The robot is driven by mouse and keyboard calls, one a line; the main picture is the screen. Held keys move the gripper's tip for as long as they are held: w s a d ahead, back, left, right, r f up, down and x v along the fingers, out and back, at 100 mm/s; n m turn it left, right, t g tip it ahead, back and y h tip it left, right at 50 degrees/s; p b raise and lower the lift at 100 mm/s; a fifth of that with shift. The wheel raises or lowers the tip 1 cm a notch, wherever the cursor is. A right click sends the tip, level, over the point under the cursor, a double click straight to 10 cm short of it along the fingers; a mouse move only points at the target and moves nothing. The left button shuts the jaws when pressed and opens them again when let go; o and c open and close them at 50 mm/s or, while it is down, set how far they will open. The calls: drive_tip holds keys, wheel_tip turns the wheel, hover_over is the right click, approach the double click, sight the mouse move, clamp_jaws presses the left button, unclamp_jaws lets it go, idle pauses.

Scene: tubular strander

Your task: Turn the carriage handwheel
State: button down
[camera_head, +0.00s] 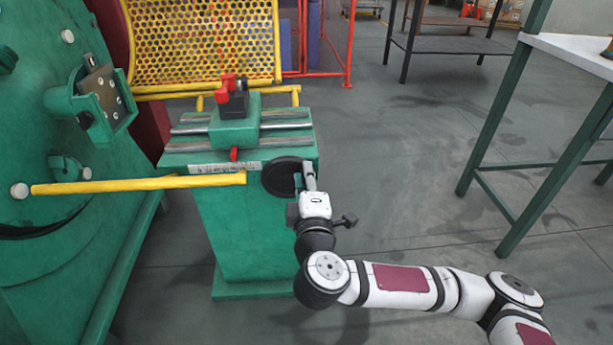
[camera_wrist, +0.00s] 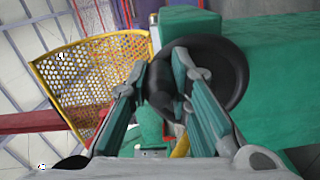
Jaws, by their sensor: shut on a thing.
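The carriage handwheel (camera_head: 279,177) is a black disc on the front right of the green machine bed. My gripper (camera_head: 309,177) is at its right side, at the end of my white arm. In the wrist view, the handwheel (camera_wrist: 232,70) fills the upper right, with its face partly covered by a finger. My gripper's two fingers (camera_wrist: 163,75) stand on either side of a dark handle (camera_wrist: 160,90) at the wheel and are shut on it. The handle is mostly hidden in the head view.
The green carriage (camera_head: 234,130) with red and black parts sits on rails above the wheel. A yellow bar (camera_head: 140,185) reaches across from the large green machine at left. A yellow mesh guard (camera_head: 200,45) stands behind. The floor right of my arm is clear up to a green-legged table (camera_head: 510,120).

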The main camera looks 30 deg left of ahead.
drive_tip(key=shift+f, duration=0.1)
drive_tip(key=c, duration=1.5)
unclamp_jaws()
drive_tip(key=shift+o, duration=0.2)
drive_tip(key=v, duration=0.7)
drive_tip(key=shift+s+d, duration=0.15)
drive_tip(key=shift+s, duration=0.05)
